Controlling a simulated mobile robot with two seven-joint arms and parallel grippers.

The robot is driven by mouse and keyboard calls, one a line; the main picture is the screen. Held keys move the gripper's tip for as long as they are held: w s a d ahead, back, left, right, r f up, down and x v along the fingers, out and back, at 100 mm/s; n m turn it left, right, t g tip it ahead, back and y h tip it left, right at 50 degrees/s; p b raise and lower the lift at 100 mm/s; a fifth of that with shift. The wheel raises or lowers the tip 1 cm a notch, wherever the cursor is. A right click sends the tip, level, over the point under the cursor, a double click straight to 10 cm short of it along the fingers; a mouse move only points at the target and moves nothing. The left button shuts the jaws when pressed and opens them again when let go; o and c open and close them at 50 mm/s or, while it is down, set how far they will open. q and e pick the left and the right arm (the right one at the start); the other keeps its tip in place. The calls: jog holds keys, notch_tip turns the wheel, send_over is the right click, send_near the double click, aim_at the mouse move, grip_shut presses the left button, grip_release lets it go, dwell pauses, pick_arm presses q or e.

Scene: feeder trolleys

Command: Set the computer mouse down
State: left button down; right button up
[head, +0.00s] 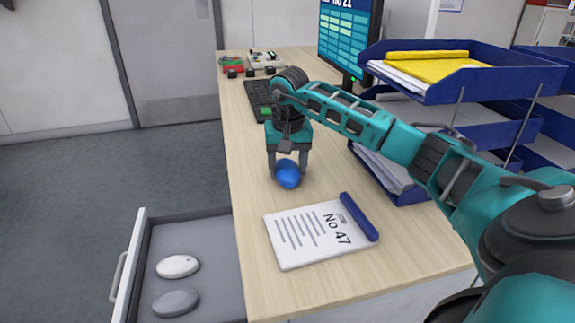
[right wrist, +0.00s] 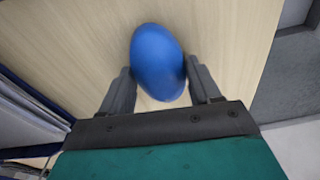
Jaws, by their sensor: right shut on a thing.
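A blue computer mouse (head: 288,174) is between the fingers of my right gripper (head: 288,166), over the wooden desk behind the notepad. The right gripper points down and is shut on the mouse. In the right wrist view the blue mouse (right wrist: 158,62) sits between the two dark fingers (right wrist: 160,88). I cannot tell whether its underside touches the desk (head: 247,170). A white mouse (head: 178,266) and a grey mouse (head: 176,302) lie in the open drawer (head: 215,240) at the lower left. My left gripper is not in view.
A notepad marked "No 47" (head: 310,240) lies in front of the gripper. Blue letter trays (head: 440,90) with papers stand on the right. A keyboard (head: 258,98), monitor (head: 345,38) and small devices (head: 250,63) are farther back. The desk's left edge is close to the mouse.

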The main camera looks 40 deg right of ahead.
aim_at(288, 170)
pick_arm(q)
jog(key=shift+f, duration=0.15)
pick_arm(e)
jog(key=o, duration=1.1)
jog(key=shift+f, duration=0.15)
pick_arm(q)
jog(key=p, duration=0.1)
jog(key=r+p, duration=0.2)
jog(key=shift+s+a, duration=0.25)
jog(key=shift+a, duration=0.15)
pick_arm(e)
jog(key=r, duration=0.8)
jog(key=s+a+r, duration=0.1)
jog(key=r, duration=0.3)
jog(key=shift+s+r, duration=0.1)
